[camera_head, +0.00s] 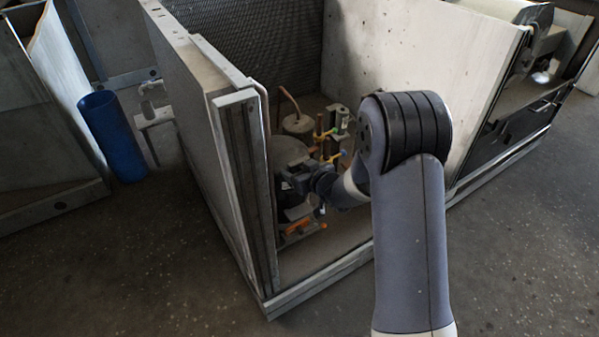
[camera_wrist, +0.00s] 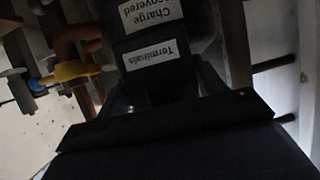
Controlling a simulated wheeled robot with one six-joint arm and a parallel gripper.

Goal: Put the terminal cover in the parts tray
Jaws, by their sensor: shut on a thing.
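My gripper (camera_head: 292,180) reaches into the open housing and is shut at the side of the dark compressor (camera_head: 290,151). In the wrist view the gripper (camera_wrist: 165,92) is closed on the black terminal cover (camera_wrist: 152,56), which bears a white "Terminals" label. A second label, partly reading "Charge", is on a black surface just beyond it. In the head view the cover is hard to make out behind the gripper. I cannot tell whether it still touches the compressor. I cannot clearly identify the parts tray in either view.
Housing panels stand left (camera_head: 190,90) and right (camera_head: 440,65) of the compressor. Pipes and coloured valves (camera_head: 328,137) crowd its right side. An orange item (camera_head: 300,230) lies low in front. A blue cylinder (camera_head: 112,135) stands outside at left. The front floor is clear.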

